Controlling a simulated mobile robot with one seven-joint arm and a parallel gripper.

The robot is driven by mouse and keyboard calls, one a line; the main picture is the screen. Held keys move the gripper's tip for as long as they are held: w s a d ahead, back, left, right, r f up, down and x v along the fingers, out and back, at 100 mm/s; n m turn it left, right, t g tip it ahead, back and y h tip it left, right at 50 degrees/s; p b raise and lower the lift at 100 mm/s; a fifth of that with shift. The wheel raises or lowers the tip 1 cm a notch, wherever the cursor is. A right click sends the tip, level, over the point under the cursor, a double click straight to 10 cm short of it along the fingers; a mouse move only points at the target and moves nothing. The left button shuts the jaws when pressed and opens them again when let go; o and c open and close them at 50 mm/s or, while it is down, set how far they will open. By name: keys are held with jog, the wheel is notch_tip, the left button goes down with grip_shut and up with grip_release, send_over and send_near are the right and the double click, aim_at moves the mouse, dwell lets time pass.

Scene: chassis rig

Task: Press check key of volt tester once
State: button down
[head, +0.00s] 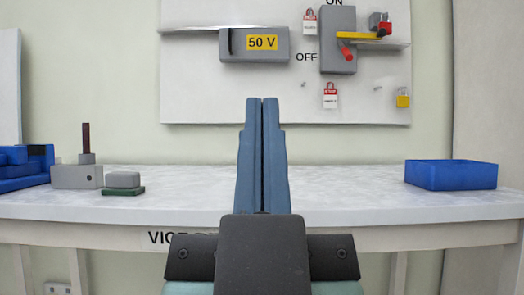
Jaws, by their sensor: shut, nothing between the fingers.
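My gripper (262,102) is shut and empty, pointing up in the middle of the head view, in front of the bench and wall board. I cannot tell for sure which thing is the volt tester, and no check key can be made out. A grey box with a yellow "50 V" label (262,42) is on the wall board, above my fingertips and apart from them in the picture. A small grey block on a green base (123,182) lies on the bench at the left.
The white bench (350,190) is clear in the middle. A blue tray (450,175) stands at the right. A grey block with a dark upright rod (77,176) and blue bins (22,165) stand at the left.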

notch_tip(320, 180, up, 18)
jog(key=p, duration=1.8)
